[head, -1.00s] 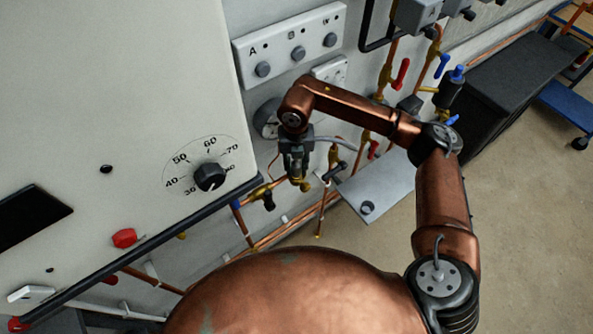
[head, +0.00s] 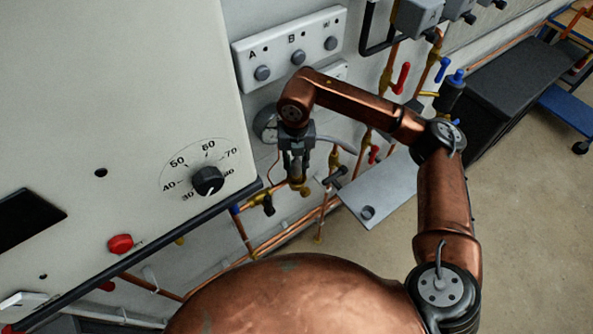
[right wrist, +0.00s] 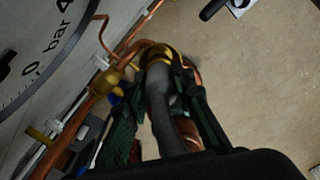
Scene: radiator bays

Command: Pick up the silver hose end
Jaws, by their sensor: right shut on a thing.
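My right gripper (head: 297,178) points down in front of the pipework below the white panel. It is shut on the silver hose end (right wrist: 160,92), a grey cylinder. In the right wrist view the dark fingers of the right gripper (right wrist: 165,85) lie on both sides of it. A brass fitting (right wrist: 158,55) shows at the far end of the hose end; I cannot tell whether the two are joined. In the head view the fingers hide most of the hose end. My left gripper is not in view.
Copper pipes (head: 327,205) with brass valves run along the wall behind. A pressure gauge (right wrist: 35,50) is close on the left in the wrist view. A grey plate (head: 378,190) stands to the right. A boiler front (head: 110,100) with a dial fills the left.

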